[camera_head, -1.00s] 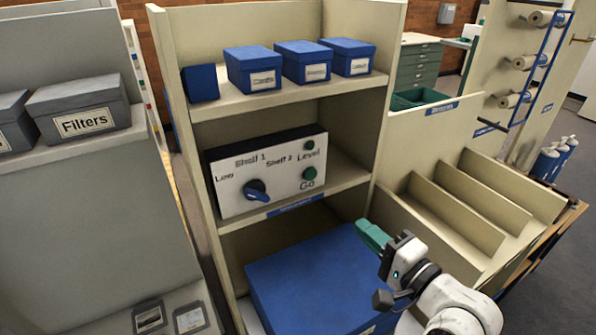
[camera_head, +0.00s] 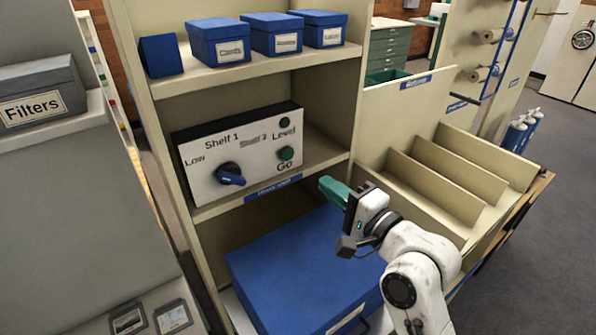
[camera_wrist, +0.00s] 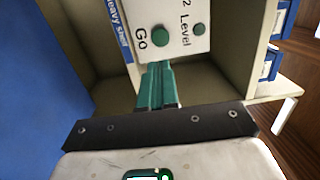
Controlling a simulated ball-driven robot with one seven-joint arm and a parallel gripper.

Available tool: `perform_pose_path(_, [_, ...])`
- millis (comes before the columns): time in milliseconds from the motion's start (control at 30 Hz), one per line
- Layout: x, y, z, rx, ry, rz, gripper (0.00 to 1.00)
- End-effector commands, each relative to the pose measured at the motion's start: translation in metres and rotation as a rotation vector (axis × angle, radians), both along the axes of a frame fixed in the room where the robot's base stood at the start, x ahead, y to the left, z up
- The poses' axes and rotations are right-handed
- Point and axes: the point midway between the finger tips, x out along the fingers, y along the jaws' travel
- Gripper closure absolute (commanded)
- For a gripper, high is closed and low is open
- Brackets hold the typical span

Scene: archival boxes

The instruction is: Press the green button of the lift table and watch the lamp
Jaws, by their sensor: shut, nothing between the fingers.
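The white control panel (camera_head: 258,158) stands on the middle shelf, with a blue-handled knob (camera_head: 230,175) at its lower left. The green Go button (camera_head: 285,153) is at its right, with the dark green Level lamp (camera_head: 285,122) above it; the lamp does not look lit. My gripper (camera_head: 324,184) has green fingers, shut and empty, to the lower right of the button. In the wrist view the fingers (camera_wrist: 157,68) point toward the Go button (camera_wrist: 160,36), with a small gap in the picture. The Level lamp (camera_wrist: 199,29) lies right of it there.
A large blue box (camera_head: 300,265) lies in the bay below the panel, under my gripper. Several small blue boxes (camera_head: 220,42) stand on the shelf above. A beige divided rack (camera_head: 440,185) stands right of the shelf unit, close to my arm. A grey Filters box (camera_head: 42,92) is at left.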

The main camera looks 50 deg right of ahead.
Motion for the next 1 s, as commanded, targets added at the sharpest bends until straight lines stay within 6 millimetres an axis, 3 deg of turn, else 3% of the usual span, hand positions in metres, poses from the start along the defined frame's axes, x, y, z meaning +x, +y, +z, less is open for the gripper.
perform_pose_path(133, [0.015, -0.004, -0.004, -0.004, -0.004, -0.003, 1.0])
perform_pose_path(200, [0.03, -0.007, 0.005, 0.0, 0.0, -0.001, 1.0])
perform_pose_path(533, [0.085, -0.018, 0.006, -0.001, 0.001, -0.002, 1.0])
perform_pose_path(733, [0.099, -0.021, 0.005, -0.001, 0.001, -0.003, 1.0])
perform_pose_path(1000, [0.1, -0.022, 0.004, -0.001, 0.0, -0.003, 1.0])
